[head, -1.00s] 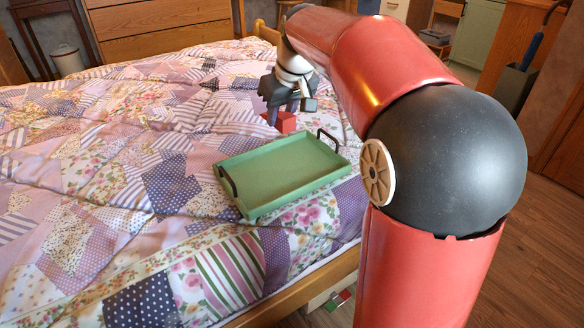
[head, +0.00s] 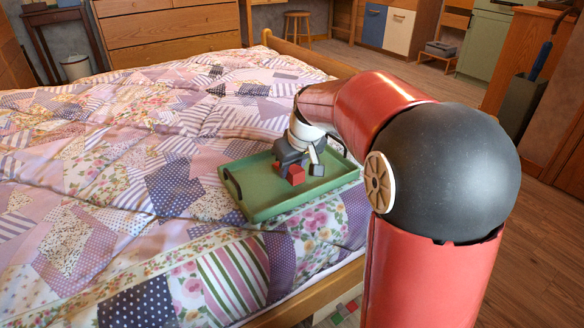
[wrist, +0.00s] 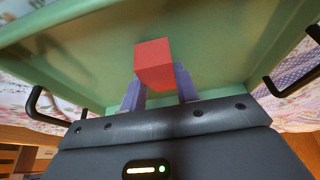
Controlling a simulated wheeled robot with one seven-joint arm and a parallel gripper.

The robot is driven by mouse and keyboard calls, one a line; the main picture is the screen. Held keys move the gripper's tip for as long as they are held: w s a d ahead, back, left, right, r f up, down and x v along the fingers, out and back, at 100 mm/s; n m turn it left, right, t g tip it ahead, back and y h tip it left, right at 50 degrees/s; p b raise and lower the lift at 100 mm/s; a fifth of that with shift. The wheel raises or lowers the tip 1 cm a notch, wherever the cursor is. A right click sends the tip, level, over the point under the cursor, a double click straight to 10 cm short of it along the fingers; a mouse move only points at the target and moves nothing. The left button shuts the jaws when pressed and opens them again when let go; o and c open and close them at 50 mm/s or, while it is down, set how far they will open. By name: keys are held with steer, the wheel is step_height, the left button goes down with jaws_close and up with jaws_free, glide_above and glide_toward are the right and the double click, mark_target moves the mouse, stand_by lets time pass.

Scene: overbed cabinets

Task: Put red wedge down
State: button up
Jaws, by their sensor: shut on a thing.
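The red wedge (head: 296,174) is between the fingers of my gripper (head: 290,170), over the green tray (head: 262,207) on the bed. In the wrist view the red wedge (wrist: 154,64) sits between the two fingers of my gripper (wrist: 160,88), with the green tray floor (wrist: 220,50) behind it. My gripper is shut on the wedge. I cannot tell whether the wedge's underside touches the tray floor.
The tray has dark handles at its left (head: 231,184) and right ends. It rests on a patchwork quilt (head: 130,170) near the bed's wooden side rail (head: 310,292). The tray floor around the wedge looks bare.

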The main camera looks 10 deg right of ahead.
steer(key=o, duration=0.5)
steer(key=shift+f, duration=0.15)
steer(key=o, duration=0.5)
steer(key=shift+s+d+r, duration=0.1)
steer(key=shift+s+r, duration=0.05)
steer(key=shift+r, duration=0.5)
steer(key=p+v, duration=0.2)
steer(key=v, duration=0.8)
steer(key=s+f+m, duration=0.1)
steer(key=s+f, duration=0.1)
steer(key=s, duration=0.6)
steer(key=s+a+f+m+h, duration=0.1)
steer(key=s+f, duration=0.1)
steer(key=s, duration=0.6)
steer(key=s+f+m+t, duration=0.1)
steer(key=s+f, duration=0.1)
steer(key=s, duration=0.6)
steer(key=shift+a+m, duration=0.3)
steer(key=shift+a, duration=0.05)
